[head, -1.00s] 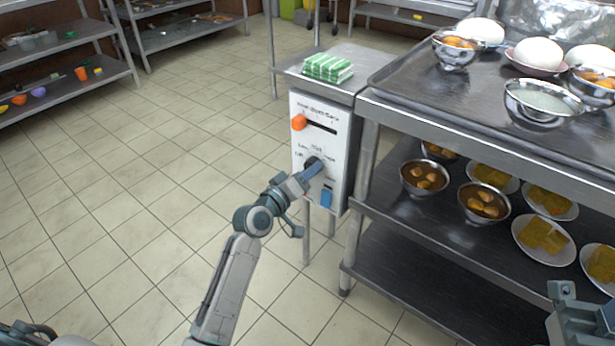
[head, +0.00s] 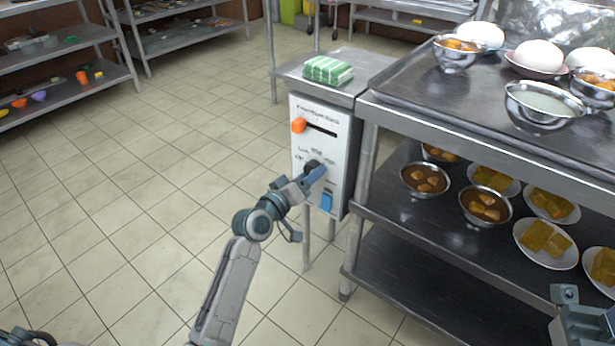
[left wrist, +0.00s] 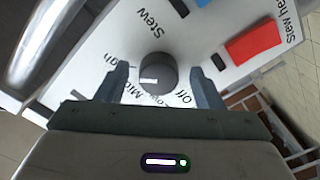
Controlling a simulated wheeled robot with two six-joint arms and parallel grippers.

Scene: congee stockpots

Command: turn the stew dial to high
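The stew dial is a round dark knob with a white pointer mark on the white control panel (head: 341,150); it shows clearly in the left wrist view (left wrist: 157,70). Its pointer faces left there, toward labels partly hidden by a finger, so I cannot tell the exact setting. My left gripper (head: 316,173) is at the panel. In the left wrist view its two fingers (left wrist: 158,85) stand either side of the dial, with a visible gap on both sides. My right gripper (head: 565,295) is only partly in view at the lower right, and its fingers are unclear.
A green-striped cloth stack (head: 328,69) lies on top of the cabinet. A metal shelf unit (head: 480,140) with bowls and plates stands close on the right. The floor to the left is open.

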